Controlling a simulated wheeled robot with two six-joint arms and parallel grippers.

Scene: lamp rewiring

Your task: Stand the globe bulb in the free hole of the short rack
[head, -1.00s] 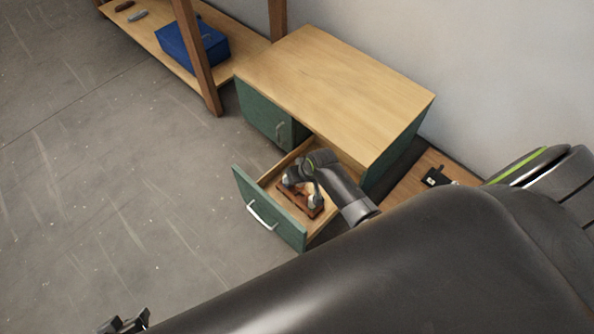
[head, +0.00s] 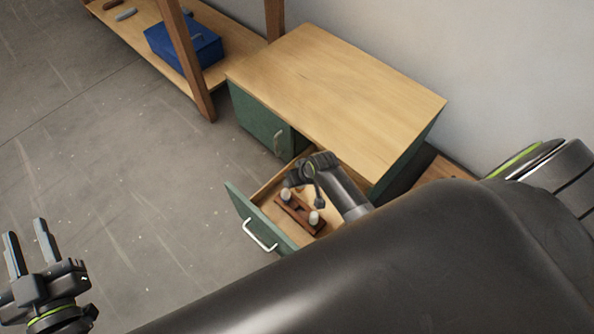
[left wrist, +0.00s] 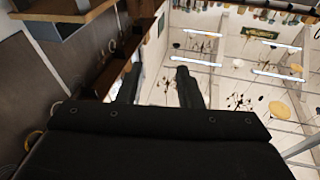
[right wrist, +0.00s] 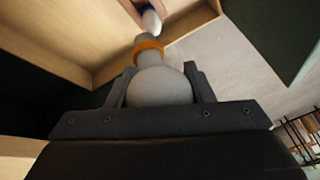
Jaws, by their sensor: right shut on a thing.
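The globe bulb (right wrist: 160,87) is pale and round, with an orange ring and a grey neck pointing away from my right gripper (right wrist: 158,82). That gripper is shut on it. In the head view, my right gripper (head: 304,192) is over the open drawer, just above the brown short rack (head: 299,214). A white bulb (head: 314,217) stands at the rack's near end. Another pale shape (head: 285,195) shows at the far end; I cannot tell whether it is held or racked. The free hole is not clear. My left gripper (head: 27,232) is open and empty, over the floor.
The green-fronted drawer (head: 257,222) is pulled out of a wood-topped cabinet (head: 335,85). Its walls surround the rack. A blue box (head: 185,45) sits on a low shelf at the back left. The grey floor on the left is clear.

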